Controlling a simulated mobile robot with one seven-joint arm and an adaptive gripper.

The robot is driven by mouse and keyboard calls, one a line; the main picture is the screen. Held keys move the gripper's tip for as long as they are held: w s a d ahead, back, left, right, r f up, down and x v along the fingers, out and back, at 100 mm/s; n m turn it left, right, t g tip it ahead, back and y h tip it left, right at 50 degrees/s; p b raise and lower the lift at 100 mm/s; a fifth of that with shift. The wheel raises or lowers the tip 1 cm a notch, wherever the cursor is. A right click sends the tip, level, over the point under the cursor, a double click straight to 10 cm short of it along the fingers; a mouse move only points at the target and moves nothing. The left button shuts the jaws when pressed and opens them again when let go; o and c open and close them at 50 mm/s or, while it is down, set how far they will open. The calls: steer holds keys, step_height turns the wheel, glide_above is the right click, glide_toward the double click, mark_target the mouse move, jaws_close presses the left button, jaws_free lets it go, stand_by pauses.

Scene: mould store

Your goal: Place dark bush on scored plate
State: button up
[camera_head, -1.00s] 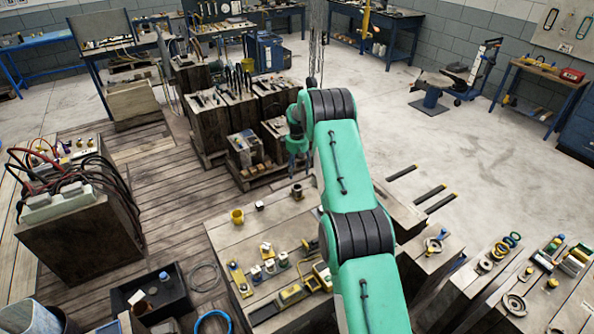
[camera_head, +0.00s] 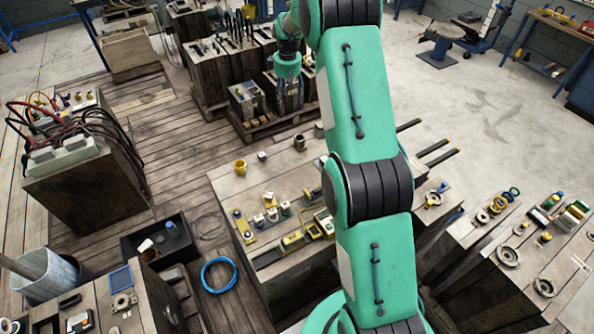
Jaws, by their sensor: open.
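My gripper (camera_head: 290,98) hangs from the green wrist beyond the far edge of the middle table in the picture, with nothing seen in it. Its fingers are small and blend with the dark crates behind. A small dark cylinder (camera_head: 299,142), likely the dark bush, stands upright near the table's far edge, below my gripper in the picture and apart from it. I cannot make out the scored plate for certain. A yellow-edged plate (camera_head: 243,226) with small parts lies at the table's left edge.
A yellow cup (camera_head: 240,166) and a small pale-topped block (camera_head: 262,156) stand left of the cylinder. Several small fixtures (camera_head: 295,242) crowd the table's front. Wooden crates with tools (camera_head: 212,70) stand behind. My arm hides the table's right part.

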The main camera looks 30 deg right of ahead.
steer(key=s+a+r+m+t, duration=0.1)
steer(key=s+a+r, duration=0.7)
steer(key=s+r, duration=0.4)
steer(key=s+a+r+m+t, duration=0.1)
steer(key=s+a+r, duration=0.85)
steer(key=r, duration=0.35)
steer(key=s+a+r+t, duration=0.1)
steer(key=s+a+r, duration=0.15)
steer(key=s, duration=0.55)
steer(key=s+a+r, duration=0.2)
steer(key=s+a, duration=0.2)
steer(key=s, duration=0.5)
steer(key=s+a+f+m, duration=0.1)
steer(key=s+f, duration=0.1)
steer(key=s, duration=0.5)
steer(key=s+a+f+t, duration=0.1)
steer(key=s+a+f, duration=0.1)
steer(key=s, duration=0.6)
steer(key=shift+s+a+m+t, duration=0.2)
steer(key=shift+m+t, duration=0.1)
steer(key=shift+m, duration=0.1)
steer(key=shift+f, duration=0.15)
step_height(320, 180, down, 4)
steer(key=b, duration=0.4)
steer(key=shift+f, duration=0.1)
